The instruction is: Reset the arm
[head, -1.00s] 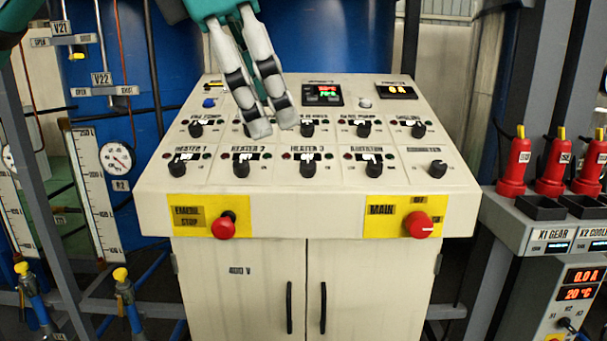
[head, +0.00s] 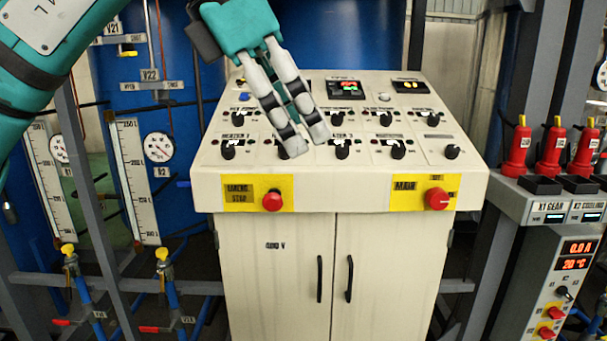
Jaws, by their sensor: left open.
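My left gripper (head: 306,148) hangs over the sloped control panel (head: 206,180), its two light fingers pointing down toward the lower row of knobs. The fingers are a little apart and hold nothing. The teal arm comes in from the upper left. The fingertips lie in front of the area around the heater 2 and heater 3 knobs; the heater 3 knob (head: 342,151) shows just right of them. I cannot tell whether the tips touch the panel. The right gripper is not in view.
A red emergency stop button (head: 272,201) and a red main switch (head: 437,199) are on the panel's front. Red connectors (head: 517,150) stand on a unit at right. Pipes, gauges and yellow-topped valves (head: 69,251) are at left. The cabinet doors (head: 280,285) are closed.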

